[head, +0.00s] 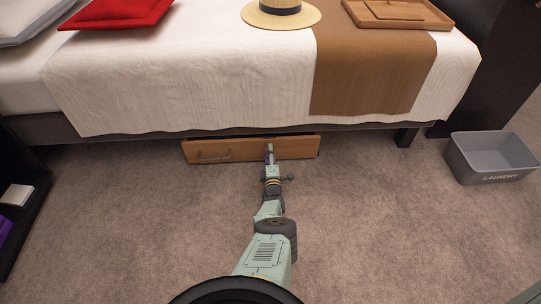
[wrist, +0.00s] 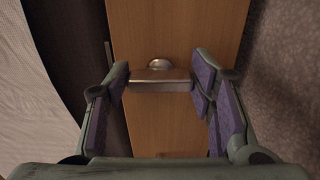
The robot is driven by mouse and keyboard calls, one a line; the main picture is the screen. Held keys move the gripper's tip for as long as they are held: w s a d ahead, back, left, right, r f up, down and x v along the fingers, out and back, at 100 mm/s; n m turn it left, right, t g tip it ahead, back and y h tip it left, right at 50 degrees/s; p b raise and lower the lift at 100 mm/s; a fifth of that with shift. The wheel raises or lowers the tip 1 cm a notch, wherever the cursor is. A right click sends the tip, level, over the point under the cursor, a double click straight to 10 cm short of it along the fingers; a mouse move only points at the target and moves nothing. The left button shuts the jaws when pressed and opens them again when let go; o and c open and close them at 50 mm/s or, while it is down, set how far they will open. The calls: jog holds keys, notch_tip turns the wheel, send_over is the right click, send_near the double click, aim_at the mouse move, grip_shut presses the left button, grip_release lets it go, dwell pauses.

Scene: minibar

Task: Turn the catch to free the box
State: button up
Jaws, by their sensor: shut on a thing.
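The wooden box (head: 228,149) lies low under the front edge of the bed, with its long wooden front facing me. A dark handle (head: 213,155) shows on its left part. In the wrist view the box's wooden face (wrist: 160,125) runs down the picture, with the metal catch (wrist: 158,80) across it: a flat bar with a round knob at its top edge. My gripper (head: 269,147) is at the box's front, right of its middle. In the wrist view my gripper (wrist: 160,75) has its purple-padded fingers at the two ends of the catch bar, shut on it. My gripper hides the catch in the head view.
The bed (head: 190,85) overhangs the box, and a bed leg (head: 406,137) stands to its right. A grey laundry bin (head: 490,158) is on the floor at right. A dark shelf (head: 25,190) is at left. The carpet (head: 130,230) is clear around my arm.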

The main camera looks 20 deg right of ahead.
jog(key=o, duration=1.2)
jog(key=shift+c, duration=0.2)
